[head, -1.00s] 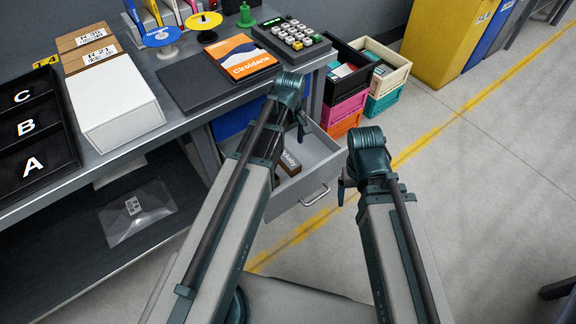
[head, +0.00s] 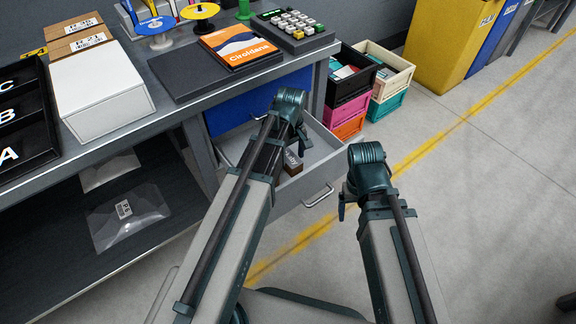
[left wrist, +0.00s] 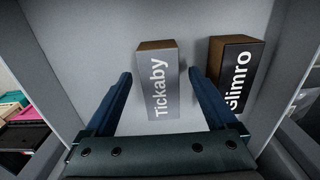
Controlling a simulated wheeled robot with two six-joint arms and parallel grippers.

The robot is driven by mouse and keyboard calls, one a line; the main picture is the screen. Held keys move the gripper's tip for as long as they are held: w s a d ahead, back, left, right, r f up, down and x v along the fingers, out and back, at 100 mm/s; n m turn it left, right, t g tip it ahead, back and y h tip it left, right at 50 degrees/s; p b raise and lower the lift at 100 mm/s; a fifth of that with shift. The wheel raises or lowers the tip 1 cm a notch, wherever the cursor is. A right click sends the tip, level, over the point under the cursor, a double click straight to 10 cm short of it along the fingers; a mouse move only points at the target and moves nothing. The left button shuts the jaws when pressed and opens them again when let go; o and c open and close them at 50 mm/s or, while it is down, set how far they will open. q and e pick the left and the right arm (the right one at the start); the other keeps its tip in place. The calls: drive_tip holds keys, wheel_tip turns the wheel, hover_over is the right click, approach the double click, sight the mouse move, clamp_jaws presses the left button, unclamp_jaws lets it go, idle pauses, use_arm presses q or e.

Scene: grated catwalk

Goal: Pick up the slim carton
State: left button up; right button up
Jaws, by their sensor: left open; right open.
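In the left wrist view, two upright-printed cartons lie in a grey drawer. One is grey with brown ends and reads "Tickaby" (left wrist: 158,85); the other is dark and reads "Glimro" (left wrist: 238,75). I cannot tell for sure which is the slim carton. My left gripper (left wrist: 160,78) is open, its blue fingers on either side of the Tickaby carton, with gaps showing and no visible grip. In the head view one carton (head: 293,161) shows partly in the drawer (head: 322,152), behind my left arm. My right gripper (head: 342,206) is mostly hidden behind its own wrist, right of the drawer.
A desk (head: 165,110) carries a white box (head: 100,90), a flat orange "Ciroldane" pack (head: 240,46) and a keypad (head: 292,32). Stacked crates (head: 350,100) stand past the drawer. The floor at right is clear.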

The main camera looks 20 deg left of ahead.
sight(290, 158)
use_arm(q)
drive_tip(key=shift+f, duration=0.65)
drive_tip(key=shift+r, duration=0.1)
use_arm(e)
drive_tip(key=shift+f, duration=0.55)
use_arm(q)
clamp_jaws()
drive_tip(key=shift+r, duration=0.1)
use_arm(e)
drive_tip(key=shift+r, duration=0.1)
use_arm(q)
wheel_tip(290, 158, up, 10)
drive_tip(key=p, duration=1)
use_arm(e)
wheel_tip(290, 158, up, 10)
